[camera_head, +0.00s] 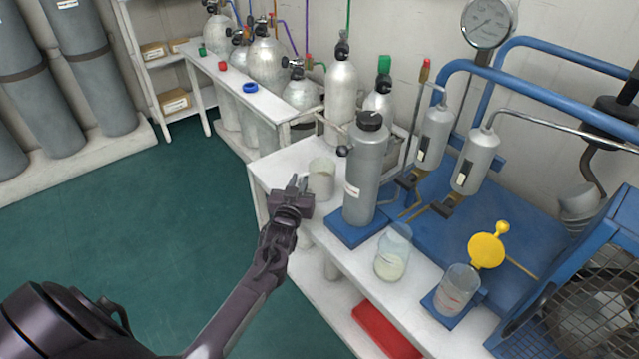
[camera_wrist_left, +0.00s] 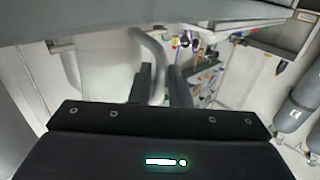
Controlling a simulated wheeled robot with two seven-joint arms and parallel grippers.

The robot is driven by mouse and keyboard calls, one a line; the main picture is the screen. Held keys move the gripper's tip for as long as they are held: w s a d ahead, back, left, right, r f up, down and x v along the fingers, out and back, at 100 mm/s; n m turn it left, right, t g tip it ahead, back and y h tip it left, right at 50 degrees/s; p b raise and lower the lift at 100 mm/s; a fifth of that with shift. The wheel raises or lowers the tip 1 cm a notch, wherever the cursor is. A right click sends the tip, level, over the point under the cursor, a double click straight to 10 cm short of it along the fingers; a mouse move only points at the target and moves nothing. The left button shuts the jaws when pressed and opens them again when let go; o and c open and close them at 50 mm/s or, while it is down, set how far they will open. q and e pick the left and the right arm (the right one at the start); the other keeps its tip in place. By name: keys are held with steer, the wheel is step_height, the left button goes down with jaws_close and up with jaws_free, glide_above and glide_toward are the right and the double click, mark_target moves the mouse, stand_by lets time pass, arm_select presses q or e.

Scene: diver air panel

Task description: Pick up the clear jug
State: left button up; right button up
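A clear jug (camera_head: 321,180) stands upright on the left end of the white bench in the head view. My left gripper (camera_head: 298,184) is close against its left side. In the left wrist view, the gripper's two dark fingers (camera_wrist_left: 163,88) are a little apart. A curved grey handle (camera_wrist_left: 152,48) of the pale jug (camera_wrist_left: 105,78) reaches down between them. I cannot tell whether the fingers press on it. My right gripper is not in view.
A grey cylinder with a black cap (camera_head: 368,165) stands on a blue base just right of the jug. Two more clear vessels (camera_head: 393,255) (camera_head: 457,292) stand further along the bench. A red tray (camera_head: 386,332) is below. Green floor (camera_head: 150,210) is free on the left.

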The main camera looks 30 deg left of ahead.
arm_select(q)
jaws_close()
steer(key=shift+r, duration=0.2)
